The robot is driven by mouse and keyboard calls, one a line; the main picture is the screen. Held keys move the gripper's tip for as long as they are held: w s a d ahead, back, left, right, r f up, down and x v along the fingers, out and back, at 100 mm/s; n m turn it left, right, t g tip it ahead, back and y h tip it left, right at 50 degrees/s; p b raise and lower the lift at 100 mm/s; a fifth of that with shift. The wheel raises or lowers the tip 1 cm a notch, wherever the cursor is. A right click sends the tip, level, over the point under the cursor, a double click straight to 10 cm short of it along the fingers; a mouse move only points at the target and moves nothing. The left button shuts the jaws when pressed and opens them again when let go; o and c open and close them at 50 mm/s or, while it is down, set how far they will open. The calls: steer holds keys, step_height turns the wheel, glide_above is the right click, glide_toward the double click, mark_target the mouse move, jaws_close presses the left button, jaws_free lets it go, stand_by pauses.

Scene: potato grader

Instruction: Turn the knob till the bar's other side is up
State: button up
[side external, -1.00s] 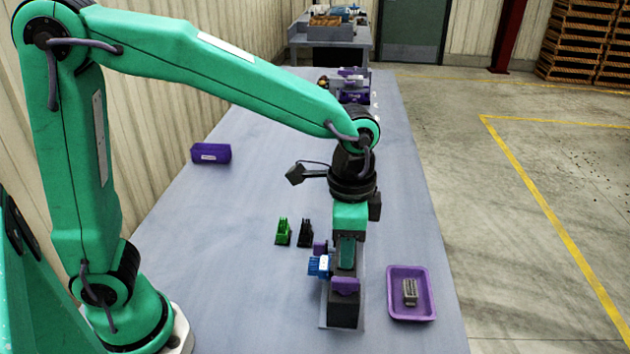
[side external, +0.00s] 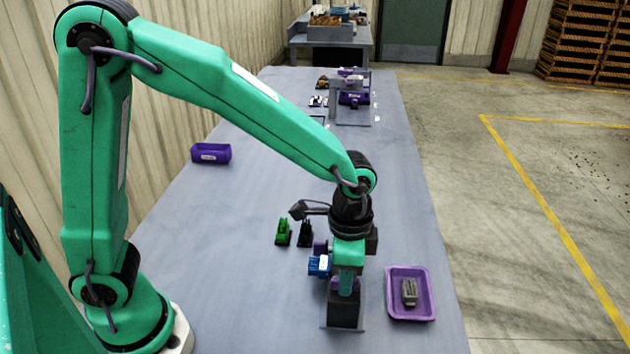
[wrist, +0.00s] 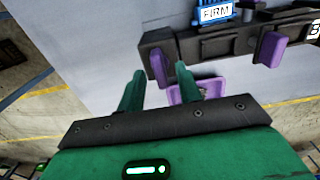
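A dark fixture (side external: 344,312) stands near the front of the table, with a blue block (side external: 319,265) at its left side. In the wrist view the blue block (wrist: 213,12) reads "FIRM". Two upright purple pieces show on the dark fixture (wrist: 215,44): a nearer one (wrist: 158,66) and a farther one (wrist: 270,48). I cannot tell for sure which is the knob. My gripper (wrist: 160,70) is open, its green fingers apart, with the nearer purple piece between or just beyond the tips. In the side view my gripper (side external: 346,290) hides much of the fixture's top.
A purple tray (side external: 425,308) holding a grey piece (side external: 409,292) sits right of the fixture. A green clip-like piece (side external: 283,233) and a black one (side external: 304,234) stand left behind it. A purple bin (side external: 210,154) lies farther back left. The table's middle is clear.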

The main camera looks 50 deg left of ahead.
steer(key=shift+f, duration=0.5)
jaws_close()
